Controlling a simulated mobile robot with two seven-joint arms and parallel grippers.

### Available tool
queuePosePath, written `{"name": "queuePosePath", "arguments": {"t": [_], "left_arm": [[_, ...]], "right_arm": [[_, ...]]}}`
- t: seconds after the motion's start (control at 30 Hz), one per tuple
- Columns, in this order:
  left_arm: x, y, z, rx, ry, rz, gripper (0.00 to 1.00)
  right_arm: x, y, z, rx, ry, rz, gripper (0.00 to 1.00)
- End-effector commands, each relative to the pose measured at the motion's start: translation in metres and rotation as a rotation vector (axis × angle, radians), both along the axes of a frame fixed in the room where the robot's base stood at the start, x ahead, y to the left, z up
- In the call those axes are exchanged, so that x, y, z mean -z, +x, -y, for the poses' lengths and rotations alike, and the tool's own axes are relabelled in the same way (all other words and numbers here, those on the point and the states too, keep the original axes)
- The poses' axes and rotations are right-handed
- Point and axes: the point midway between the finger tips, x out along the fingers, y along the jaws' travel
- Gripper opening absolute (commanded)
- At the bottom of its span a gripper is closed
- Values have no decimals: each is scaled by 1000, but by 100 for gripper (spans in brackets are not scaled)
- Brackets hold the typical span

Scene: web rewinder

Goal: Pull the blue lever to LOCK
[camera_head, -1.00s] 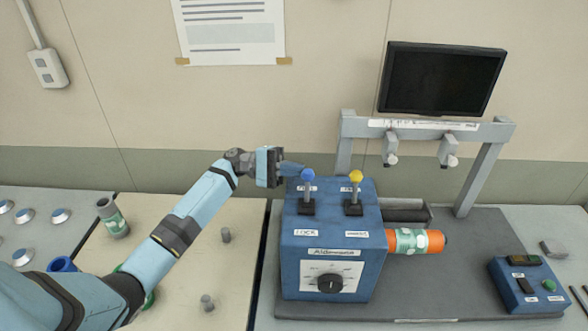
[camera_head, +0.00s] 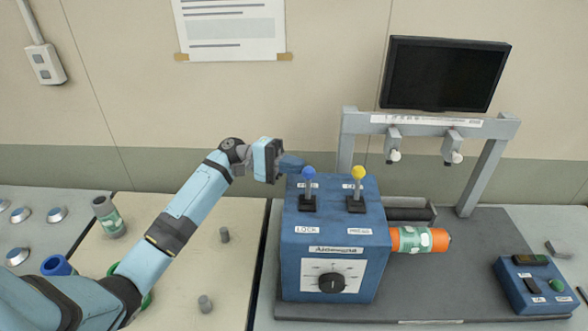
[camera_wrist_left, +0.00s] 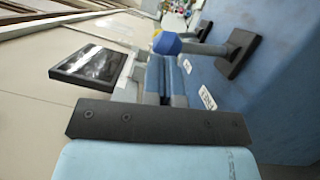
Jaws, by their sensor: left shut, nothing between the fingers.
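The blue lever (camera_head: 309,185) stands on top of the blue machine box (camera_head: 335,236), left of the yellow lever (camera_head: 357,184). A LOCK label (camera_head: 306,230) is on the top face in front of the blue lever. My left gripper (camera_head: 296,164) is shut and empty, just behind and left of the blue knob in the head view. In the left wrist view, the blue knob (camera_wrist_left: 167,43) appears just beyond the fingertips (camera_wrist_left: 165,65); I cannot tell whether they touch. My right gripper is not in view.
An orange roll with a green label (camera_head: 420,241) sticks out on the box's right. A grey frame (camera_head: 490,165) and a dark monitor (camera_head: 443,76) stand behind. A small control box (camera_head: 535,287) is at the right.

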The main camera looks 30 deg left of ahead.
Motion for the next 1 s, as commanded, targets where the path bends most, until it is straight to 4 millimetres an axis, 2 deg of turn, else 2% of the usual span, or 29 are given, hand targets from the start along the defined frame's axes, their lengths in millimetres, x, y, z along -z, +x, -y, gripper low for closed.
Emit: {"name": "queuePosePath", "arguments": {"t": [0.03, 0.2, 0.5, 1.0], "left_arm": [[2, -3, 2, 2, 16, 35, 0], [-2, -14, 7, 2, 84, 175, 0], [-7, -33, 16, 2, 192, 398, 0], [-9, -47, 24, 1, 277, 574, 0]], "right_arm": [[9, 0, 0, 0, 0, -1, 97], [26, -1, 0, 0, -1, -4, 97], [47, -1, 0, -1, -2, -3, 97], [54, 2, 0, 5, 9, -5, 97]]}}
